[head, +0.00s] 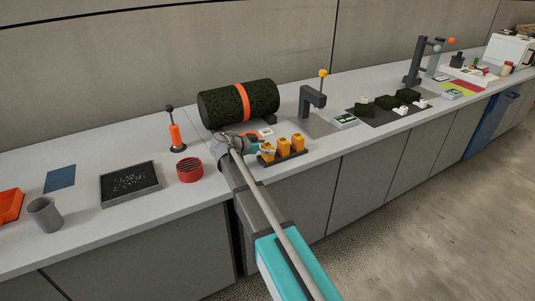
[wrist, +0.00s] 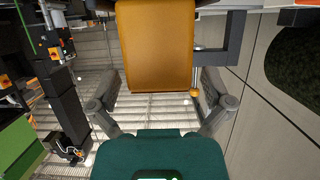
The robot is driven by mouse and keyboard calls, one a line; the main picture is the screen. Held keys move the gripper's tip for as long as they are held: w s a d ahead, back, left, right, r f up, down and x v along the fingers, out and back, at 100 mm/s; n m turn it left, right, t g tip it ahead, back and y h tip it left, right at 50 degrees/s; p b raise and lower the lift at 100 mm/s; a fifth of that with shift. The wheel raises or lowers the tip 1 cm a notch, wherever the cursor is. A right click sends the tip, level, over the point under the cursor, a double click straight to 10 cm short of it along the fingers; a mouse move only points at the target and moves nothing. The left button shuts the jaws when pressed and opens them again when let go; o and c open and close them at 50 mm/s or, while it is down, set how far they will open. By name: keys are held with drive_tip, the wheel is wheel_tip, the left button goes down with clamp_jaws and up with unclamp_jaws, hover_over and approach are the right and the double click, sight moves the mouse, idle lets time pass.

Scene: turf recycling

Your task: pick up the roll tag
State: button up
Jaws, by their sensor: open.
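Several orange tag-like blocks (head: 283,145) stand in a row on a dark rack near the counter's front edge. I cannot tell for sure which piece is the roll tag. My gripper (head: 259,148) is at the left end of this row, close to the leftmost block (head: 267,152). In the wrist view my gripper (wrist: 160,88) is open, with one finger on each side of a plain orange block (wrist: 155,45). The block's near end lies between the fingertips, and a gap shows on both sides. Its far end is cut off by the picture's top edge.
A dark turf roll (head: 217,106) with an orange band lies behind my gripper. A grey post (head: 305,101) with a yellow knob stands right of it. A red ring-shaped holder (head: 189,170) and an orange-handled tool (head: 176,136) stand left. Counter between rack and post is narrow.

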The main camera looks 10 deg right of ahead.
drive_tip(key=c, duration=1.1)
drive_tip(key=shift+r, duration=0.2)
wheel_tip(320, 180, up, 2)
drive_tip(key=p, duration=0.2)
drive_tip(key=shift+r+p, duration=0.1)
drive_tip(key=shift+p, duration=0.2)
drive_tip(key=s+r+p, duration=1)
drive_tip(key=s, duration=0.4)
drive_tip(key=shift+d+r, duration=0.2)
drive_tip(key=shift+r, duration=0.05)
drive_tip(key=o, duration=0.6)
drive_tip(key=c, duration=0.6)
